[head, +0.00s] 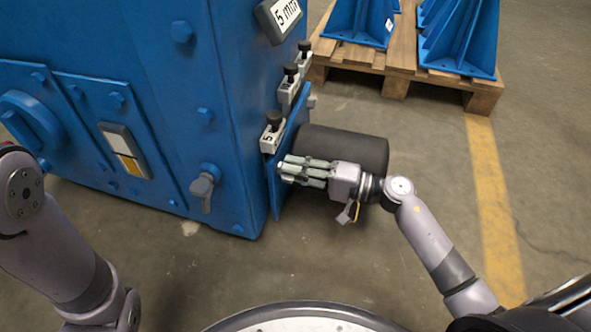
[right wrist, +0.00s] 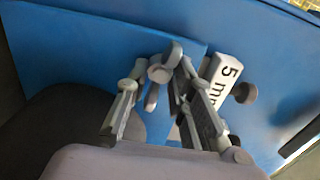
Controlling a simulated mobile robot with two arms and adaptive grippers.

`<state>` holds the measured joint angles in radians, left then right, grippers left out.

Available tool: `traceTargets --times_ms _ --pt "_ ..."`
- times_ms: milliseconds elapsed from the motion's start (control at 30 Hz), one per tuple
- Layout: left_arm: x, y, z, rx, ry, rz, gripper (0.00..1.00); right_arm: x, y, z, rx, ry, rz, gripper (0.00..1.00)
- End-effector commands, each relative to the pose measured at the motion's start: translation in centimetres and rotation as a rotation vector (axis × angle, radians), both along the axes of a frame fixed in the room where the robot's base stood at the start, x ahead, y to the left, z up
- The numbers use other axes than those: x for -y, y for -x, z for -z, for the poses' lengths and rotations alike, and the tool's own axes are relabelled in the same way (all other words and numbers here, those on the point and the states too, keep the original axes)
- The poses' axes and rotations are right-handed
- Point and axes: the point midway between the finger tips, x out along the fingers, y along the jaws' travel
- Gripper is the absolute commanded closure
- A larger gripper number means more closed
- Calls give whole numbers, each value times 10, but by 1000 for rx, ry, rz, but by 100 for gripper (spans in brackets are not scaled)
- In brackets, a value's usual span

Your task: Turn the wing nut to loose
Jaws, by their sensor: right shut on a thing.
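My right gripper (head: 284,169) is at the side plate (head: 277,196) of the blue machine, with its fingers pointing left against the plate. The right wrist view shows the two finger pairs of the gripper (right wrist: 158,78) closed around a small grey wing nut (right wrist: 152,96) on the blue plate. Part of the wing nut is hidden by the fingers, and in the head view the fingers cover it. Its exact turn angle is hard to tell. My left arm is at the left edge; its gripper is out of the picture.
A white "5 mm" block (right wrist: 228,75) with a dark knob is close beside the fingers. A dark cylinder (head: 352,146) lies behind my right gripper. A grey handle (head: 205,187) sticks out of the machine front. A pallet (head: 484,98) with blue brackets stands behind. Floor to the right is clear.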

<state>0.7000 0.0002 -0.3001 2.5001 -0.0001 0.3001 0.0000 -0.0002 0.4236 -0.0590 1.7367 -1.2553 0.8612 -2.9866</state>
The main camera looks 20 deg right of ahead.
Motion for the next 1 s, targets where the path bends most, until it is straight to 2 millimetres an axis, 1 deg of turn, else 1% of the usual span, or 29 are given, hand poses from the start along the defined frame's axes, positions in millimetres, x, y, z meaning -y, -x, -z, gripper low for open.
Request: traceTargets --times_ms 367,400,533,867,1000 --pt "0 0 0 0 0 0 60 -1 -1 -1 5 0 3 100" --pt "0 0 0 0 0 0 60 -1 -1 -1 5 0 3 76" --pt "0 0 0 0 0 0 60 -1 -1 -1 4 -1 2 68" --pt "-1 -1 0 -4 3 1 60 1 1 0 2 0 1 67" --pt "0 -1 0 -3 2 1 60 14 9 0 1 1 2 67"
